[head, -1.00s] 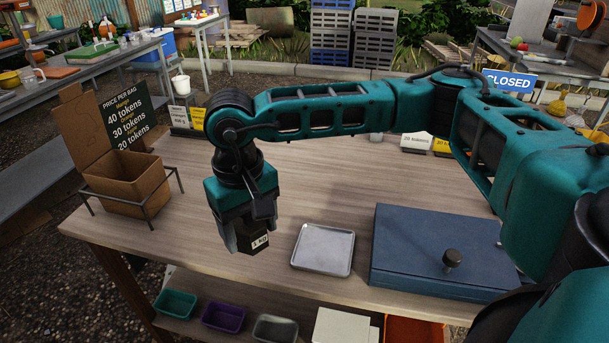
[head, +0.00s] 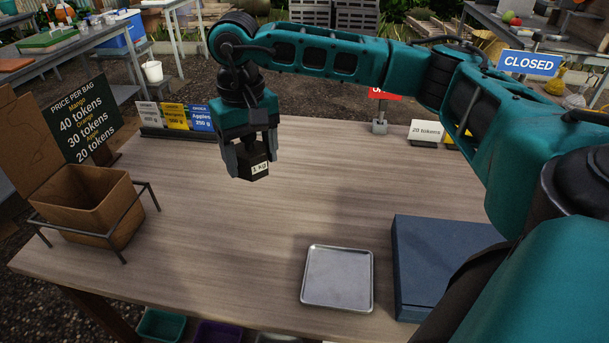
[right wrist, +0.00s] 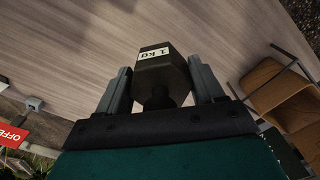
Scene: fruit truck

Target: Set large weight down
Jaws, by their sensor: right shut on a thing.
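The large weight (head: 254,171) is a dark block with a white "1 kg" label. My right gripper (head: 252,160) is shut on it and holds it over the far left part of the wooden table (head: 215,235). The right wrist view shows the weight (right wrist: 162,72) between the two fingers (right wrist: 160,88), with table surface beyond it. How high it is above the wood is hard to tell, but it looks raised. My left gripper is not in view.
A metal tray (head: 338,278) and a blue case (head: 440,262) lie at the front right. A cardboard box (head: 95,205) in a wire frame stands at the left. Price cards (head: 172,117) line the back edge. The table's middle is clear.

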